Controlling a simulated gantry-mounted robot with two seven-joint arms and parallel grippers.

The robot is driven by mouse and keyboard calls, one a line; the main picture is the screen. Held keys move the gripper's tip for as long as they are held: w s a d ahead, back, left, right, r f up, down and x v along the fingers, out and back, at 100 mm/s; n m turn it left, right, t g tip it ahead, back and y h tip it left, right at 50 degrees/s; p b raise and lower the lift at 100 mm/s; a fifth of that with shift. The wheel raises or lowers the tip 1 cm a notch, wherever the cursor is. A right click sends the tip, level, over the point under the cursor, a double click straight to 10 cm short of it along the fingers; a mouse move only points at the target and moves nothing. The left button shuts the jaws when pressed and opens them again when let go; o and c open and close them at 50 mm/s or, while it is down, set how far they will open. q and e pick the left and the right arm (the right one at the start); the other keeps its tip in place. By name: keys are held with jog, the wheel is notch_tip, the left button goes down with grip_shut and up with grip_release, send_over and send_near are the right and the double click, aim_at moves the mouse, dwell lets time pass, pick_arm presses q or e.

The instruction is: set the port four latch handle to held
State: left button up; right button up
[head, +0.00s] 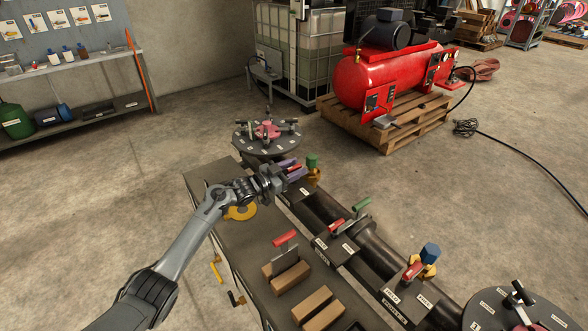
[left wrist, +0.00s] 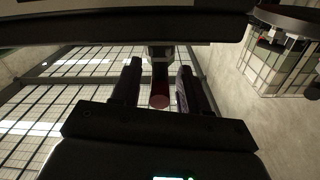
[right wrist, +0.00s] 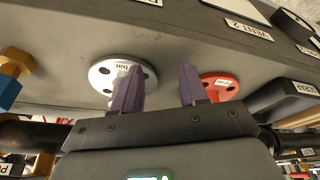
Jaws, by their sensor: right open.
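My left gripper (head: 291,169) is at a red handle at the far end of the dark pipe spool (head: 322,207). In the left wrist view, the round end of the red handle (left wrist: 160,96) is between the two fingers, with a gap on each side, so the gripper looks open around it. Which port this handle belongs to I cannot read. Nearer along the spool are another red handle (head: 336,227) and a third (head: 413,271), each on a labelled block. My right gripper (right wrist: 160,92) is open and empty in the right wrist view and is outside the head view.
The bench (head: 245,235) holds brown blocks (head: 312,303) and a red-handled tool (head: 286,237). In the right wrist view a white flange (right wrist: 107,74) and a red flange (right wrist: 222,84) are near the fingers.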

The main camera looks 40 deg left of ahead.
pick_arm(q)
jog(key=shift+s+a, duration=0.15)
jog(key=shift+s, duration=0.35)
pick_arm(e)
jog(key=shift+r, duration=0.25)
notch_tip(320, 180, up, 2)
jog(key=p, duration=0.3)
jog(key=shift+r, duration=0.25)
pick_arm(q)
jog(key=v, duration=0.9)
jog(key=shift+s, duration=0.4)
jog(key=shift+a, duration=0.1)
